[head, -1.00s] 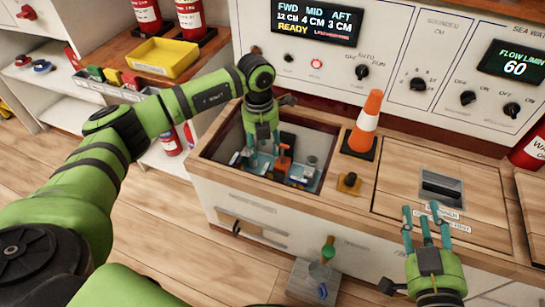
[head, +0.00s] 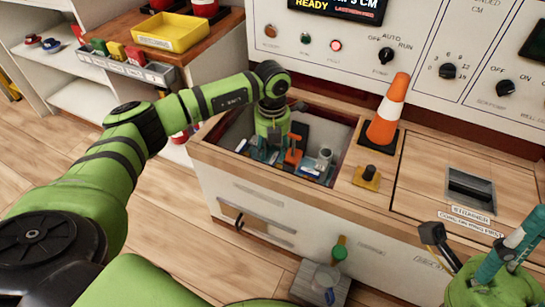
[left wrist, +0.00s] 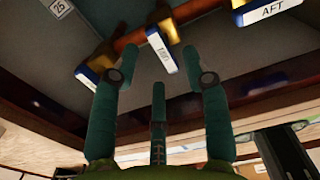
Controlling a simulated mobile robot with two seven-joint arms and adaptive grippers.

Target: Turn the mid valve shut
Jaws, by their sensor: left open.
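My left gripper (head: 265,150) reaches down into an open bay (head: 340,125) in the wooden counter; its fingertips are hard to make out there. In the left wrist view its teal fingers (left wrist: 136,60) are spread and hold nothing. A white plate with a hard-to-read label, apparently the mid valve's handle (left wrist: 163,56), hangs beside the right-hand fingertip, lying across a brown-orange pipe (left wrist: 130,42). I cannot tell if they touch. A plate marked AFT (left wrist: 265,10) lies to the right. Another blue-white plate (left wrist: 88,76) is behind the left fingertip. My right gripper (head: 505,255) is over the counter's right part.
An orange traffic cone (head: 390,105) and a yellow block with a black knob (head: 367,177) stand right of the bay. A control panel (head: 425,45) rises behind. A yellow bin (head: 172,32) sits on the side shelf. The bay walls enclose my left gripper closely.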

